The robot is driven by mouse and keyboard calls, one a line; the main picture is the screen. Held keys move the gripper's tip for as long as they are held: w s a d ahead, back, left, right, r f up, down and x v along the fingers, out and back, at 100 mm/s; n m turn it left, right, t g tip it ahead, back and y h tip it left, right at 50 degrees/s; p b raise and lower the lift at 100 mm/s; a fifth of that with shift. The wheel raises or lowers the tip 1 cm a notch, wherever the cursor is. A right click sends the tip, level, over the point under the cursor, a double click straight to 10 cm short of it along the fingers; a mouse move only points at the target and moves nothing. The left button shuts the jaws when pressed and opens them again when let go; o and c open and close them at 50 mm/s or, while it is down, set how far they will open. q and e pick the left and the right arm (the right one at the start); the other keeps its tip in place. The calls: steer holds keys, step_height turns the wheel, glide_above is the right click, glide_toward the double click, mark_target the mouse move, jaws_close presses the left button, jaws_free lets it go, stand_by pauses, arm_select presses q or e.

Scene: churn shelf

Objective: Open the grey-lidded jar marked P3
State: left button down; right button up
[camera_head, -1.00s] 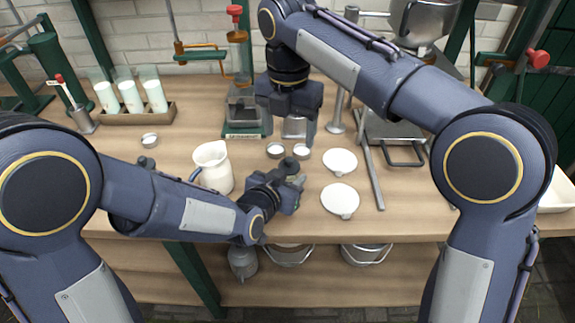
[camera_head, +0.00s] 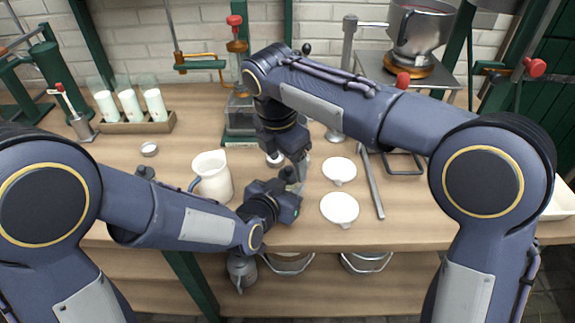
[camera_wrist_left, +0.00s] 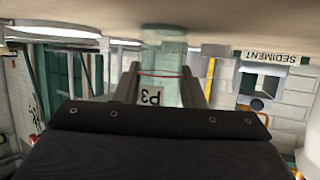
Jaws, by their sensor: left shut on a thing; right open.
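My left gripper (camera_head: 290,192) reaches in low from the left, near the table's front edge. The left wrist view, which is upside down, shows its fingers (camera_wrist_left: 161,82) shut on a pale green, see-through jar (camera_wrist_left: 165,55) with a P3 label (camera_wrist_left: 152,98). The jar's base appears at or near the tabletop. My right gripper (camera_head: 298,165) points down directly above and behind the left one, with its fingers close to the jar. It is open. The grey lid is hidden in both current views, so I cannot tell whether the right fingers touch it.
A white jug (camera_head: 212,178) stands left of the grippers. Two white discs (camera_head: 339,170) (camera_head: 339,208) and a grey bar (camera_head: 372,185) lie to the right. A rack (camera_head: 137,125) of milk-filled glasses is at back left. A sediment-labelled stand (camera_head: 240,142) is behind.

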mark_target(288, 169)
steer(key=shift+w+d+f, duration=0.1)
steer(key=shift+d+f, duration=0.05)
steer(key=shift+f, duration=1.1)
steer(key=shift+c, duration=0.4)
steer(key=c, duration=1.1)
steer(key=shift+c, duration=0.2)
steer(key=shift+r, duration=0.25)
steer(key=shift+r, duration=0.9)
steer(key=shift+r, duration=2)
arm_select(q)
steer(key=c, duration=0.8)
jaws_free()
steer(key=shift+c, duration=0.2)
